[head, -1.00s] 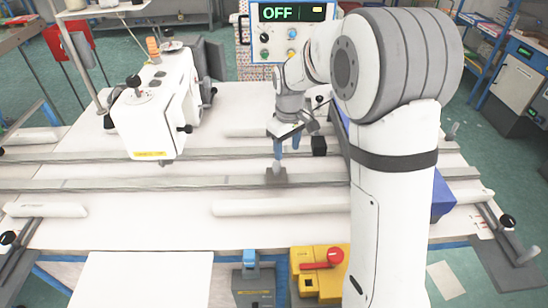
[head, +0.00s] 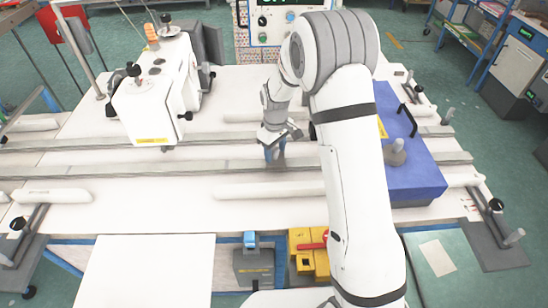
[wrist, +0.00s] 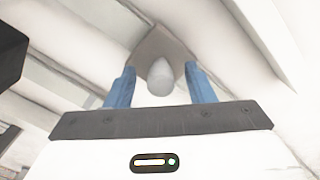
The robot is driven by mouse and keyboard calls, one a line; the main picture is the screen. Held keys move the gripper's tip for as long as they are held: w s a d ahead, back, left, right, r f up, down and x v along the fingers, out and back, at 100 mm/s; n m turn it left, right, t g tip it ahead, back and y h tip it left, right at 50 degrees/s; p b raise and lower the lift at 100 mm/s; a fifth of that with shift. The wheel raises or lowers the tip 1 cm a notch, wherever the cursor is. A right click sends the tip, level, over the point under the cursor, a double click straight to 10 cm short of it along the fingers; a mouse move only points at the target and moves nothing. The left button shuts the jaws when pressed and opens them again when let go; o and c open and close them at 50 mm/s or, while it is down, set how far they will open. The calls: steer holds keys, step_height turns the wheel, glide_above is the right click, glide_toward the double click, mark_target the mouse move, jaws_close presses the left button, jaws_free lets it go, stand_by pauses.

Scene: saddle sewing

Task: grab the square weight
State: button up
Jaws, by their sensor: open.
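The square weight (wrist: 160,77) is grey, with a flat square base and a rounded knob on top. In the wrist view its knob stands between the two blue fingers, with a gap on each side. In the head view my gripper (head: 275,152) is low over the white table and mostly hides the weight. My gripper, also in the wrist view (wrist: 156,88), is open around the knob and not closed on it.
A white sewing machine (head: 155,95) stands at left. A blue block (head: 415,180) with a grey knobbed piece (head: 396,152) is at right, partly behind my arm. Rails cross the white table (head: 120,220). A yellow box with a red lever (head: 305,240) sits at the front edge.

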jaws_close()
stand_by(0.5)
